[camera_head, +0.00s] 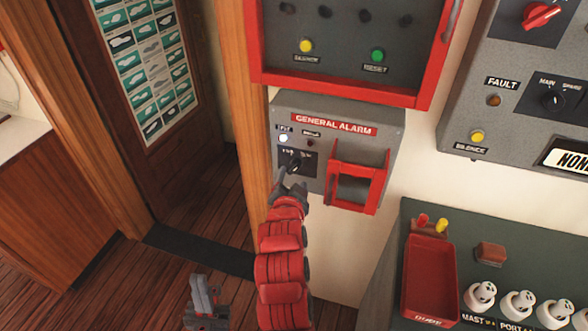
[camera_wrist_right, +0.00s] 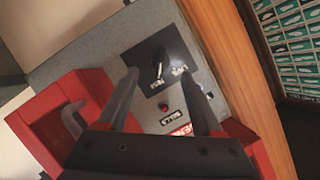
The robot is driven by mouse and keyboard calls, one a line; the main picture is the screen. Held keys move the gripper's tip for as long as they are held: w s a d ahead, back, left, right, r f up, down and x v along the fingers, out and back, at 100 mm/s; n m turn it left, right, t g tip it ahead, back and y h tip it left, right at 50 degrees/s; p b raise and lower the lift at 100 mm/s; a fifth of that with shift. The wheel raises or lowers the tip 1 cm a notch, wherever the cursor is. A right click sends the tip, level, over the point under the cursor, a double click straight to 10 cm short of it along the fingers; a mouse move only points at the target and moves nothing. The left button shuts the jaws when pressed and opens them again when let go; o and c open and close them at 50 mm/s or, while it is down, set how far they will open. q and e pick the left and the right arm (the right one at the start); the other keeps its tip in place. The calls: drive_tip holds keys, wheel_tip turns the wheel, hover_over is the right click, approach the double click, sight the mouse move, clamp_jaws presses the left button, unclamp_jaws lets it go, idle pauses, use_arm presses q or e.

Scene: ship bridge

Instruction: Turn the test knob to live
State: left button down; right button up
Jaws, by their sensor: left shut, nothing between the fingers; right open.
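The test knob (camera_head: 294,163) is a small black rotary knob on a dark plate, at the lower left of the grey general alarm box (camera_head: 392,122). It also shows in the right wrist view (camera_wrist_right: 158,64), where the box appears turned over. Two small white labels sit beside it, too small to read surely. My right gripper (camera_head: 290,180) is open just in front of the knob; in the wrist view its fingertips (camera_wrist_right: 158,74) lie on either side of the knob. I cannot tell whether they touch it. My left gripper (camera_head: 202,284) is shut and empty, low over the floor.
A lit white lamp (camera_head: 283,138) and a dark red lamp (camera_head: 310,143) sit above the knob. A red guard frame (camera_head: 376,173) juts out right of it. A red-framed panel (camera_head: 340,93) hangs above. A console with a red tray (camera_head: 428,275) stands at the lower right.

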sight(294, 170)
drive_tip(key=shift+p+x, duration=0.65)
drive_tip(key=shift+x, duration=2.15)
drive_tip(key=shift+c, duration=0.2)
clamp_jaws()
